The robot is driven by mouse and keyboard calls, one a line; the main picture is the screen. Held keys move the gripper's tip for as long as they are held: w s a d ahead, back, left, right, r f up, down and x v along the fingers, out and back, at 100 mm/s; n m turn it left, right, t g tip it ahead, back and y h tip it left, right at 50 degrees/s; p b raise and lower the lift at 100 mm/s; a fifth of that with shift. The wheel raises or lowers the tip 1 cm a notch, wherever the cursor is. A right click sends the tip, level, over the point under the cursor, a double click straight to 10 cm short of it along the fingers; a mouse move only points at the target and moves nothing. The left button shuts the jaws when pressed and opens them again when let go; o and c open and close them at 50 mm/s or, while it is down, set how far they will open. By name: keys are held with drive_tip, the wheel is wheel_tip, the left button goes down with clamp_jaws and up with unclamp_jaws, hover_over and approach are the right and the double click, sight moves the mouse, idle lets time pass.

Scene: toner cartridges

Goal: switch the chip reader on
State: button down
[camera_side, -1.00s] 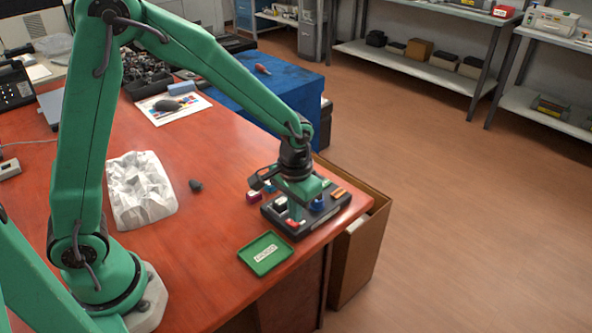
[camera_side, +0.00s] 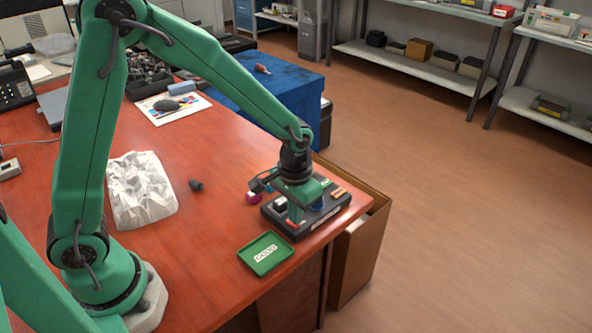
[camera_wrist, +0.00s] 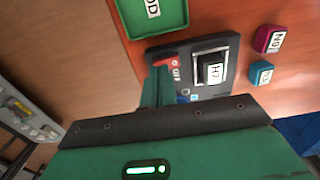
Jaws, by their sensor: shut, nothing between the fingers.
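The chip reader (camera_side: 281,222) is a dark box on the right corner of the red desk. It also shows in the wrist view (camera_wrist: 222,44), with a black cartridge (camera_wrist: 212,70) labelled H7 seated in its framed slot. A red switch (camera_wrist: 164,63) lies at its left end beside small white lettering that I cannot read surely. My gripper (camera_side: 296,215) is shut and empty, pointing down over the reader. In the wrist view its fingertips (camera_wrist: 158,72) are right at the red switch and cover part of it. I cannot tell whether they touch it.
A green tray (camera_side: 250,255) with a white label lies in front of the reader. A magenta cartridge (camera_wrist: 269,39) and a cyan one (camera_wrist: 261,73) stand beside the reader. An open brown bin (camera_side: 362,250) stands off the desk's right edge. Crumpled white paper (camera_side: 140,190) lies left.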

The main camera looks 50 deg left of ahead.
drive_tip(key=shift+f, duration=0.55)
idle(0.4)
drive_tip(key=shift+r, duration=3.55)
drive_tip(key=s+a+r+t, duration=0.2)
drive_tip(key=s+a+r, duration=0.2)
drive_tip(key=s+r, duration=0.3)
drive_tip(key=s+a+r+t, duration=0.3)
drive_tip(key=s+a+r, duration=0.2)
drive_tip(key=s, duration=0.3)
drive_tip(key=shift+s+r+t, duration=0.25)
drive_tip(key=shift+r+t, duration=0.05)
drive_tip(key=shift+r, duration=0.6)
